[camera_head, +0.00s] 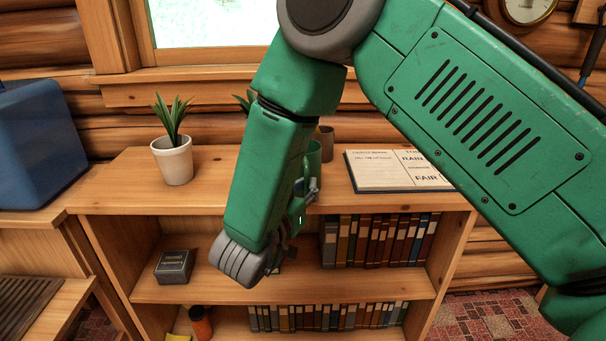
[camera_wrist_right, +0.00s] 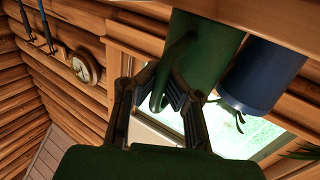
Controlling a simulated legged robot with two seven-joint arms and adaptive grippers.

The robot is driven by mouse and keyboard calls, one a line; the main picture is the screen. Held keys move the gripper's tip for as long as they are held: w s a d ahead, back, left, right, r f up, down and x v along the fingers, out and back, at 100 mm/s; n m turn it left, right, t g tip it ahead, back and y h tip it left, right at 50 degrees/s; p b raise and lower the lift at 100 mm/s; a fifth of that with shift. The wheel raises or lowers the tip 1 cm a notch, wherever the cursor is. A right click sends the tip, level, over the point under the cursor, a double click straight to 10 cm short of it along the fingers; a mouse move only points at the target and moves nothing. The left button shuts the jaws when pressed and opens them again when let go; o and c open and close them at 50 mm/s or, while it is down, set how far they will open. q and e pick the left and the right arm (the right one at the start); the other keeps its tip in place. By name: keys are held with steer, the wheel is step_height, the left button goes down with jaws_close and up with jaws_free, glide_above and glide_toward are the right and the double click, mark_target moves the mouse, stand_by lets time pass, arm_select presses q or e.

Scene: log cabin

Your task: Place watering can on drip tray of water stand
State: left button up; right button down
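A green can with a curved handle, which I take to be the watering can (camera_head: 314,158), stands on the bookcase top, mostly hidden behind my right forearm in the head view. In the wrist view the same can (camera_wrist_right: 212,42) appears upside down, with its handle hanging between the two fingers of my right gripper (camera_wrist_right: 161,85). The fingers are close on both sides of the handle; contact is unclear. In the head view the right gripper (camera_head: 301,207) is partly hidden by my wrist. A blue tank (camera_head: 38,145) stands at far left. A slatted brown tray (camera_head: 24,305) lies below it. My left gripper is not in view.
A white potted plant (camera_head: 173,160) stands left of my forearm. A blue pot (camera_wrist_right: 262,75) is beside the can in the wrist view. Books (camera_head: 375,240) fill part of the shelf below. The bookcase top near its left end is clear.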

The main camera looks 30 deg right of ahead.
steer(key=shift+r, duration=0.1)
step_height(320, 180, up, 18)
steer(key=p, duration=0.5)
steer(key=shift+f, duration=0.2)
